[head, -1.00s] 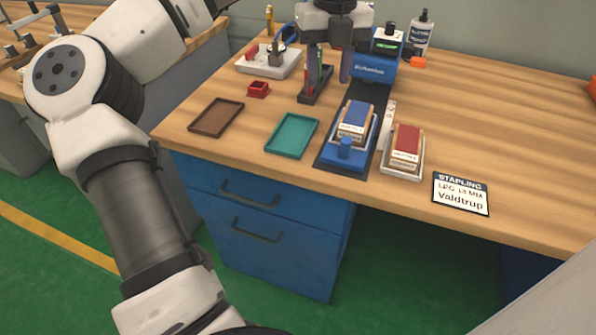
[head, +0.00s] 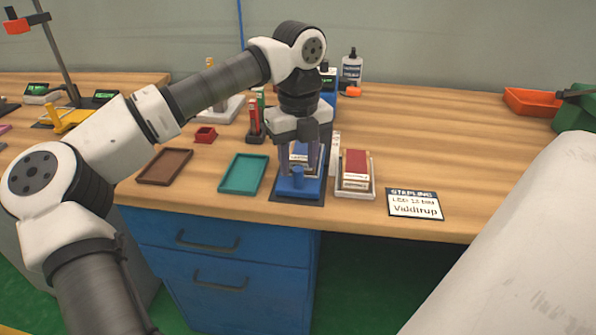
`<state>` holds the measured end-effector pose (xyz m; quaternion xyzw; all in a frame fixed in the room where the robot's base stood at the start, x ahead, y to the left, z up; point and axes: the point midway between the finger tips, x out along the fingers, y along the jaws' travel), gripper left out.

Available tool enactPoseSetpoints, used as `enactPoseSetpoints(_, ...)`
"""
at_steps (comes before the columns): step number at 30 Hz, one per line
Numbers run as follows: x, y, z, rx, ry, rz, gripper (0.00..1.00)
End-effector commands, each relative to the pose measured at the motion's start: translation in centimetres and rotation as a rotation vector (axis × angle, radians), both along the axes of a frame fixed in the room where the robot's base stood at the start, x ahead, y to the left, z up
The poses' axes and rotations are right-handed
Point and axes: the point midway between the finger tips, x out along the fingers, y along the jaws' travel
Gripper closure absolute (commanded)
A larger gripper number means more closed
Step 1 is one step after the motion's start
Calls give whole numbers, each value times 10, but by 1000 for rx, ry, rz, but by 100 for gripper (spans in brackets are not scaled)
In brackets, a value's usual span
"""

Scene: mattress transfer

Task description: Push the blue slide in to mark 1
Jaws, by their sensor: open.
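The blue slide (head: 312,189) sits on a dark base plate (head: 284,202) near the front edge of the wooden bench. A round blue knob (head: 297,177) stands up at its front. A stack with a blue top and pale label (head: 304,158) lies on the slide behind the knob. My gripper (head: 303,164) points down over this stack, open, with one finger at each side of it. Whether the fingers touch the stack cannot be told. The gripper and wrist hide most of the rail and the device behind. No mark 1 can be made out.
A red-topped stack in a pale tray (head: 344,191) stands close on the right. A teal tray (head: 228,188) and a brown tray (head: 150,180) lie left. A stapling sign (head: 414,204) lies front right. The bench's right side is mostly clear.

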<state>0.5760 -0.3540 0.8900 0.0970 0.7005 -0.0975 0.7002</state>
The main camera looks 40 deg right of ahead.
Motion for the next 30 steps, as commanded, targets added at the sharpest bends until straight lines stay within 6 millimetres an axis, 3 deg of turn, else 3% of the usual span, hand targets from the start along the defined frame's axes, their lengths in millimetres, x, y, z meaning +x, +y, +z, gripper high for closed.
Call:
enactPoseSetpoints(6,0,0,-25,2,2,0,59)
enactPoseSetpoints(17,0,0,-30,0,0,1,59)
enactPoseSetpoints(27,0,0,-30,0,0,0,100)
enactPoseSetpoints(30,0,0,-30,0,0,0,100)
